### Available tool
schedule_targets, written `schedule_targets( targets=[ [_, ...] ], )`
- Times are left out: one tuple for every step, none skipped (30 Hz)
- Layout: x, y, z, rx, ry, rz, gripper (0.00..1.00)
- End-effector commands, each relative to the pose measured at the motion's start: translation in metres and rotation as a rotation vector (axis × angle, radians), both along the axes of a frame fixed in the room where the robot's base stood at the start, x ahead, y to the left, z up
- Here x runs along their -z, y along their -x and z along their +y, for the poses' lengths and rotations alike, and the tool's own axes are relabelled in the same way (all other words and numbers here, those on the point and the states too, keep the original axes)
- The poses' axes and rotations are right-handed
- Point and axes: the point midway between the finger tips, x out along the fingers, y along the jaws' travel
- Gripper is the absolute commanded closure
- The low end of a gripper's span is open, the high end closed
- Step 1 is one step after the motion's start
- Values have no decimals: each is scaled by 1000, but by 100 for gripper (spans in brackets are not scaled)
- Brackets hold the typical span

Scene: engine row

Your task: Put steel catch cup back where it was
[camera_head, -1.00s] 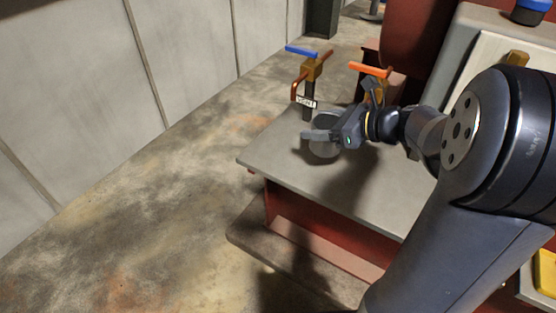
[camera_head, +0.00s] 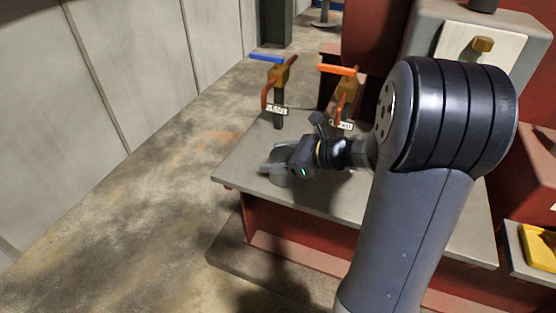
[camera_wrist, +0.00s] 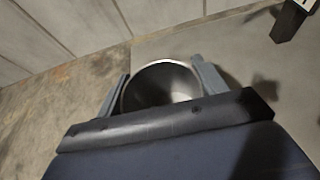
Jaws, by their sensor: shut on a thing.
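The steel catch cup (camera_wrist: 163,84) is a round, open-topped metal cup. In the wrist view it sits between the two fingers of my gripper (camera_wrist: 160,82), which are shut on it from both sides. In the head view my gripper (camera_head: 280,171) is over the left part of the grey bench top, and the cup (camera_head: 287,181) is mostly hidden behind it. I cannot tell whether the cup touches the bench top.
The grey bench top (camera_head: 330,198) has a blue-handled valve (camera_head: 280,75) and an orange-handled valve (camera_head: 345,90) at its back, each with a white tag. A yellow tray (camera_head: 540,246) is at the right. Open floor (camera_head: 150,200) lies left of the bench.

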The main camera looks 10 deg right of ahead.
Motion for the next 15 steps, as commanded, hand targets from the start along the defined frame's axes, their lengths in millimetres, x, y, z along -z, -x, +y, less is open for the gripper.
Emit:
schedule_targets(
  targets=[
    [6, 0, 0, 0, -1, 1, 58],
    [6, 0, 0, 0, -1, -1, 58],
    [6, 0, 0, 1, 0, -2, 58],
    [5, 0, 0, 0, 1, -2, 58],
    [5, 0, 0, 0, 1, -2, 58],
    [5, 0, 0, 0, 1, -2, 58],
    [5, 0, 0, 0, 1, -2, 58],
    [5, 0, 0, 0, 1, -2, 58],
    [6, 0, 0, 1, 0, -2, 58],
    [7, 0, 0, 1, 0, -2, 58],
    [8, 0, 0, 1, 0, -2, 58],
    [10, 0, 0, 1, 0, -2, 58],
    [9, 0, 0, 1, 1, -1, 31],
    [8, 0, 0, 1, 1, -1, 29],
    [8, 0, 0, 1, 1, -1, 25]
  ],
)
